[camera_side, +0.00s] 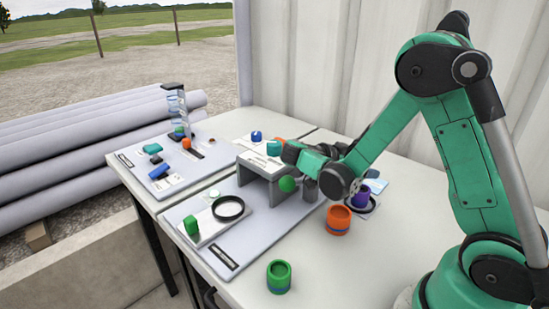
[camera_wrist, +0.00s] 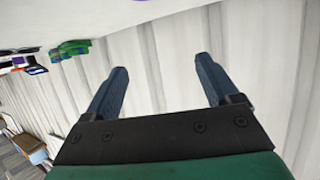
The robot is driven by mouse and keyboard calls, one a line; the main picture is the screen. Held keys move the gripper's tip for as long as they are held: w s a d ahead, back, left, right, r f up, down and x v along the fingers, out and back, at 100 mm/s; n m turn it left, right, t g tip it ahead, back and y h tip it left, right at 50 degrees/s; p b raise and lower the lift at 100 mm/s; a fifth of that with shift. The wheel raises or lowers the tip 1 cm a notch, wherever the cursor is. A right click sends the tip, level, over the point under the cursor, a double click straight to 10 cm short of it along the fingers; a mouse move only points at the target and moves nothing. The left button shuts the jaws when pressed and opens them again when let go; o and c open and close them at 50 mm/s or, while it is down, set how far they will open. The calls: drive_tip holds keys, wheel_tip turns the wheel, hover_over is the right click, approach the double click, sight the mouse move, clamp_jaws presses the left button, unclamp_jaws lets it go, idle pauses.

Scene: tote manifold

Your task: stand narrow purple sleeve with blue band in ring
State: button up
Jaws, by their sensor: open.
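A small purple sleeve (camera_side: 360,199) stands behind the orange cup in the side view, partly hidden by my arm. A dark ring (camera_side: 375,205) shows around its foot on a white card; the picture is too small to tell whether the sleeve is seated inside it. Its blue band cannot be made out. A larger black ring (camera_side: 228,208) lies on a white plate at the front left. My gripper is open and empty in the wrist view (camera_wrist: 161,65), with both fingers apart and the pale wall beyond. In the side view its fingers cannot be made out.
A grey bridge-like stand (camera_side: 250,183) is beside my forearm, with a green ball (camera_side: 288,184) near it. An orange cup (camera_side: 338,219) and a green cup (camera_side: 279,277) stand on the table front. A clear stacked tower (camera_side: 176,107) is at the back left. The front right tabletop is mostly clear.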

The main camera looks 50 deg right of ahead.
drive_tip(key=a+r+n+t+y, duration=0.2)
drive_tip(key=a+n+t+y, duration=0.4)
drive_tip(key=n, duration=0.5)
drive_tip(key=w+a+r+n+t+y, duration=0.1)
drive_tip(key=a+r+n+t+y, duration=0.1)
drive_tip(key=a+n+t+y, duration=0.4)
drive_tip(key=shift+a+r+n+t+y, duration=0.2)
drive_tip(key=shift+a+n+t+y, duration=0.1)
drive_tip(key=shift+a+n, duration=2.45)
